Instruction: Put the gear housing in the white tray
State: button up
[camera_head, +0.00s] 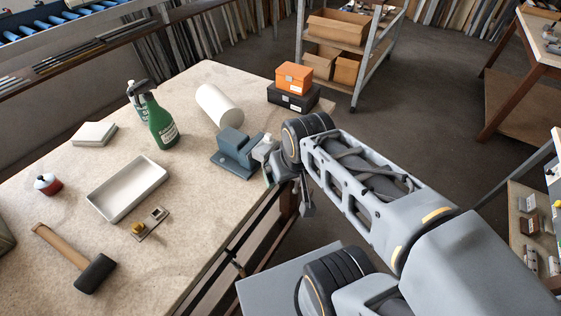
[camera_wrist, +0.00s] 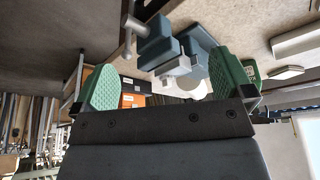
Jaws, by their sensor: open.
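A light grey blocky part (camera_head: 264,147), which looks like the gear housing, is at the blue-grey vise (camera_head: 236,150) near the table's right edge. In the wrist view this part (camera_wrist: 178,66) shows against the vise (camera_wrist: 157,42), in the gap between my green finger pads. I cannot tell whether the vise jaws clamp it. My gripper (camera_head: 283,172) is open and empty beside the part, partly hidden by my own wrist; its spread fingers fill the wrist view (camera_wrist: 166,80). The white tray (camera_head: 128,188) lies empty on the table, left of the vise.
A plate with a yellow knob (camera_head: 149,224), a hammer (camera_head: 75,258) and a red-white jar (camera_head: 47,184) lie near the tray. An orange box (camera_head: 294,78) sits on a black box (camera_head: 293,97).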

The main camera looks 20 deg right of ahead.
aim_at(135, 192)
jog(key=k, duration=0.5)
jog(key=z, duration=0.9)
jog(key=i, duration=0.9)
jog(key=u, duration=2.35)
